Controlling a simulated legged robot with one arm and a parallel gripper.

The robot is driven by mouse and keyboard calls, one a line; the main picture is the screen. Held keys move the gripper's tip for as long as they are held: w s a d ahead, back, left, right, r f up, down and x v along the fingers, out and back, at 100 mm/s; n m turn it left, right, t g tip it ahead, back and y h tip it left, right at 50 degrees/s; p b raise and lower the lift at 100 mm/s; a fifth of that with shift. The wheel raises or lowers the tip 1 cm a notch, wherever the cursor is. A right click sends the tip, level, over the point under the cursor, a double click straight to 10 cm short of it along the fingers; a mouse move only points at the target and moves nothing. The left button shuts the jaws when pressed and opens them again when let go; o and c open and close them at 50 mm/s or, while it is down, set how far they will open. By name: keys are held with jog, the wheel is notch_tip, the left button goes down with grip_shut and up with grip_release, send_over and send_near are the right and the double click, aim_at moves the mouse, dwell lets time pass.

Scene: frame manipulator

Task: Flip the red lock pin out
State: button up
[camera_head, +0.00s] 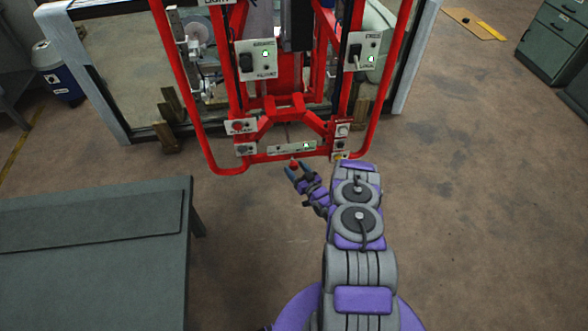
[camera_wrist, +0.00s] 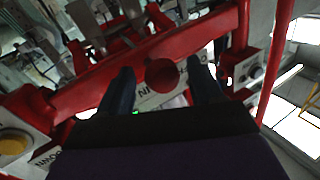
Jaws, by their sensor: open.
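A round red knob, seemingly the red lock pin (camera_head: 294,164), sits at the lower crossbar of the red frame (camera_head: 228,165). In the wrist view the red pin (camera_wrist: 163,76) faces the camera, in the gap between my two dark fingers. My gripper (camera_head: 297,169) is open at the end of my outstretched arm, with its fingers at either side of the pin. It also shows in the wrist view (camera_wrist: 163,69). A space shows between each finger and the pin.
A label plate (camera_head: 291,147) with a green light lies just behind the pin. Switch boxes (camera_head: 257,60) and smaller button panels (camera_head: 240,126) are mounted on the frame. A grey-green table (camera_head: 90,285) stands at the left.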

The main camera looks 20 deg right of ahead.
jog(key=shift+w+a, duration=0.15)
jog(key=shift+w, duration=0.75)
grip_shut()
